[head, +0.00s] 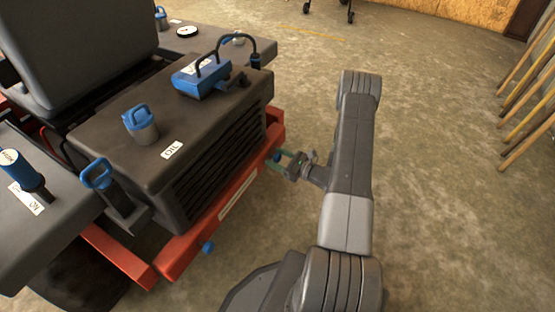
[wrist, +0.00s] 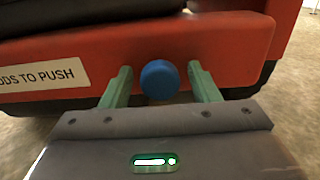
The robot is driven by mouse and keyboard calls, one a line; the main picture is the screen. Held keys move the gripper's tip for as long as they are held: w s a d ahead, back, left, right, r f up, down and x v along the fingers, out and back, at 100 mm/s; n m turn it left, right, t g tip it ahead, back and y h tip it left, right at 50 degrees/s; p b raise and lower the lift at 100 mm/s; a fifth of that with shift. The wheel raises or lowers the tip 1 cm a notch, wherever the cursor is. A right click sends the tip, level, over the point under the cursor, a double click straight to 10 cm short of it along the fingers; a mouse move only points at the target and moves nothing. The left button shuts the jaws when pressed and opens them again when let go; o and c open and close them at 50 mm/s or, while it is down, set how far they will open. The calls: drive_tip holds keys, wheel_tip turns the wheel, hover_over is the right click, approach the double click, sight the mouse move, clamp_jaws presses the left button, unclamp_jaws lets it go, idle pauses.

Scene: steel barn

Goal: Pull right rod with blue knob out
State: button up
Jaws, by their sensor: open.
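The blue knob (wrist: 160,79) of the right rod sits against the red bumper in the wrist view. It lies between the two green fingers of my gripper (wrist: 163,85), with a gap on both sides. My gripper is open. In the head view my gripper (head: 283,160) is at the right end of the red bumper (head: 225,208), and the knob (head: 277,156) shows small beside the fingers. The rod behind the knob is hidden. Another blue knob (head: 208,247) sticks out below the bumper further left.
A white label (wrist: 42,77) reading "ODS TO PUSH" is on the bumper. The dark engine housing (head: 180,130) with a blue cap (head: 141,122) and a blue device (head: 200,78) stands above it. Wooden poles (head: 530,95) lean at the far right. The concrete floor beyond my arm is clear.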

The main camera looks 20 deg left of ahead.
sight(280, 159)
clamp_jaws()
drive_tip(key=shift+s+d+b, duration=0.1)
drive_tip(key=shift+d+b, duration=0.25)
drive_tip(key=shift+d, duration=1.5)
unclamp_jaws()
drive_tip(key=shift+d, duration=0.1)
drive_tip(key=s+d+p, duration=0.1)
drive_tip(key=d+p, duration=0.1)
drive_tip(key=d, duration=1.1)
drive_tip(key=shift+d, duration=0.4)
